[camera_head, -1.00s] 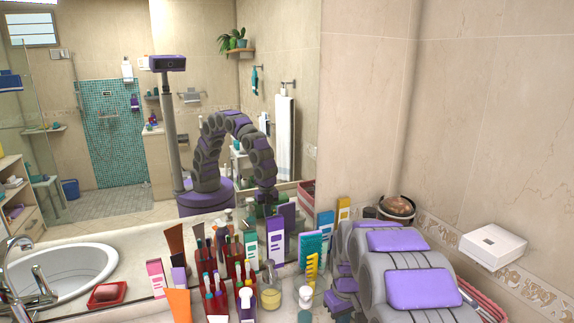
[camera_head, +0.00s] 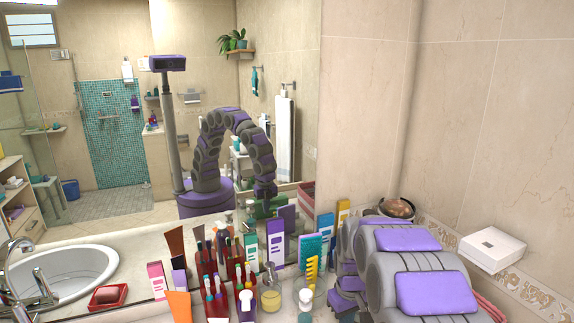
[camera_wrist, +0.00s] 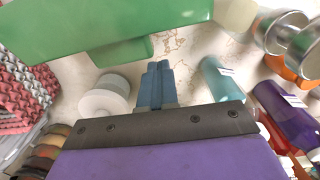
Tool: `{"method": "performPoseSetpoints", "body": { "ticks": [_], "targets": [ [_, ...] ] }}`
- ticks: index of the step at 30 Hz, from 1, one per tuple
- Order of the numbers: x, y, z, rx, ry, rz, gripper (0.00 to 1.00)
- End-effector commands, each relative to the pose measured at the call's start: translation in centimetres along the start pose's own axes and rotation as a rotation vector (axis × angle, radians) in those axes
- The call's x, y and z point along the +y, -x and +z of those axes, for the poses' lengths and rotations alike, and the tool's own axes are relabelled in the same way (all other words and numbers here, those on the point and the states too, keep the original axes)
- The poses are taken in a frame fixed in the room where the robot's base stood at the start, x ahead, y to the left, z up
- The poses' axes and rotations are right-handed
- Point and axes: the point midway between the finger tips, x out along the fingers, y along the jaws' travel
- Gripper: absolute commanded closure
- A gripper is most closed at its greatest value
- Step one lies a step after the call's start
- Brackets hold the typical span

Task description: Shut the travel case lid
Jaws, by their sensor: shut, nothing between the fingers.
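A green case-like object (camera_wrist: 100,32), which looks like the travel case, crosses the top of the wrist view, with a smaller green block (camera_wrist: 122,52) under its edge. I cannot tell the lid from the base or how far the lid is open. My gripper (camera_wrist: 158,67) is shut and empty, its fingertips just below the green edge in the picture; I cannot tell if they touch. In the head view my arm hides the gripper and the case directly. The mirror there shows a green shape (camera_head: 264,208) by the end of my reflected arm.
A white round jar (camera_wrist: 107,97), a teal tube (camera_wrist: 218,80) and a purple bottle (camera_wrist: 284,112) stand close around my gripper. A pink woven basket (camera_wrist: 22,85) is at left. Crowded bottles and boxes (camera_head: 276,242) fill the counter left of my arm. A white box (camera_head: 493,247) is by the wall.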

Motion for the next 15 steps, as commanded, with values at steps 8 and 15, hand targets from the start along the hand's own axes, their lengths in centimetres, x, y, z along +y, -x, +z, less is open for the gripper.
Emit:
{"method": "performPoseSetpoints", "body": {
  "ticks": [8,15],
  "targets": [
    [0.0,0.6,0.4,0.001,0.0,0.0,1.0],
    [0.1,1.8,1.4,0.001,0.0,0.001,1.0]
  ]
}}
